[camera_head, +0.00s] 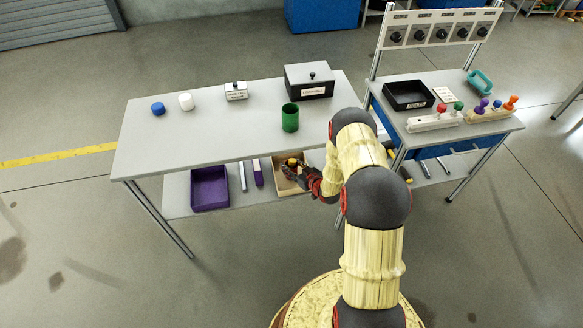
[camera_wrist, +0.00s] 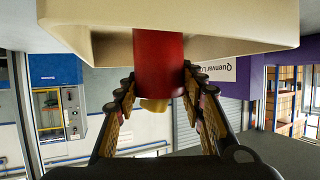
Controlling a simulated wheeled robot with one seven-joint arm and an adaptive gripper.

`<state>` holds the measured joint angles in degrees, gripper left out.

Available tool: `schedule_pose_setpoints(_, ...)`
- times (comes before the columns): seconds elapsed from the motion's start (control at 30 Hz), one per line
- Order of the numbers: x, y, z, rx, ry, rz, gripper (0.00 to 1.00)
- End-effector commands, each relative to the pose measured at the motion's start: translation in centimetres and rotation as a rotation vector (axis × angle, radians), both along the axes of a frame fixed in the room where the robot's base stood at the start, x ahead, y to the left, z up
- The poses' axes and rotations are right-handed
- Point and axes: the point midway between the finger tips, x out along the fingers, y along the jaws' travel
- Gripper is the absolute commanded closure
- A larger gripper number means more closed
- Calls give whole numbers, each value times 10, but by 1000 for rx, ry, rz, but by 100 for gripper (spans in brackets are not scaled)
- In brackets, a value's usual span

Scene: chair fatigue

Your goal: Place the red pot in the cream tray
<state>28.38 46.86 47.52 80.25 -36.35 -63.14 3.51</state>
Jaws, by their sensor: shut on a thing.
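My gripper (camera_head: 304,178) reaches to the lower shelf under the long table, at the cream tray (camera_head: 281,184). In the wrist view, which looks upside down, my gripper (camera_wrist: 158,82) is shut on the red pot (camera_wrist: 158,58), with one finger on each side. The cream tray (camera_wrist: 75,28) fills the edge of that view beyond the pot, and the pot overlaps it. I cannot tell whether the pot touches the tray floor. A small yellow piece (camera_wrist: 154,105) shows at the pot's near end. In the head view my fingers largely hide the pot.
A purple bin (camera_head: 210,188) stands on the same shelf to the left. The tabletop (camera_head: 200,128) above holds a green cylinder (camera_head: 290,118), a dark lidded box (camera_head: 309,80) and small items. A second table with a black tray (camera_head: 408,95) stands right.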

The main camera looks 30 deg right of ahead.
Motion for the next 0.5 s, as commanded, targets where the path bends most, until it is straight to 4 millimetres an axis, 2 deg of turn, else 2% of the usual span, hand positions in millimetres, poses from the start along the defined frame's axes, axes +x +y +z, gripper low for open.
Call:
schedule_pose_setpoints(0.23, 0, 0, -2, 0, 0, 0, 86)
schedule_pose_setpoints(0.27, 0, 0, -2, 0, 0, 0, 60)
schedule_pose_setpoints(0.5, 0, 0, -2, 0, 0, 0, 46)
